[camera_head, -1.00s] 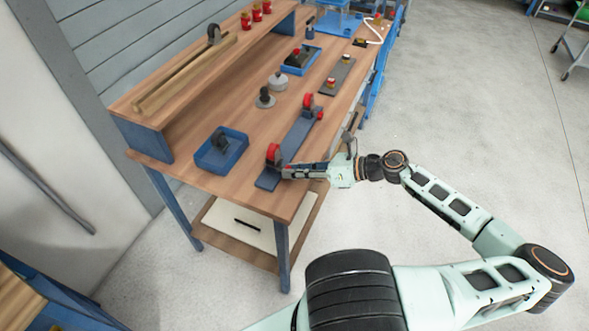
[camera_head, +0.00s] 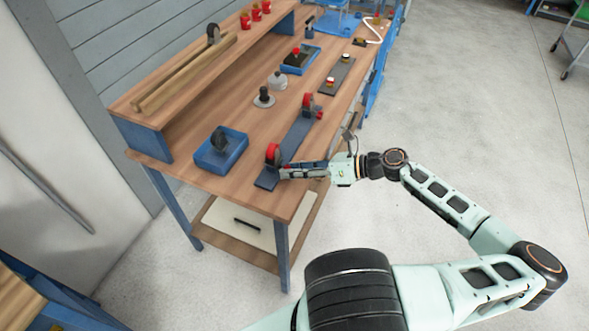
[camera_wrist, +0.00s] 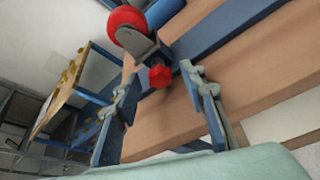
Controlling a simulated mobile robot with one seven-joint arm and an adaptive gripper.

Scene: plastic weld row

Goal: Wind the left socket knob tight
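The left socket, a dark bracket with a red wheel (camera_head: 273,153), stands on the near end of a long blue-grey plate (camera_head: 267,181). In the wrist view I see the red wheel (camera_wrist: 127,24), the grey bracket (camera_wrist: 138,44) and the red knob (camera_wrist: 160,76) at its side. My gripper (camera_wrist: 160,83) is open, with one finger on each side of the knob in the picture and visible gaps between. Whether the knob lies within finger depth, I cannot tell. In the head view my gripper (camera_head: 286,172) is beside the left socket and hides its knob.
A second socket with a red wheel (camera_head: 308,101) and red knob (camera_head: 320,114) stands at the plate's far end. A blue tray (camera_head: 207,158) lies to the left. A dark-knobbed piece (camera_head: 264,97) stands behind. The wooden bench (camera_head: 205,194) has bare room at its near edge.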

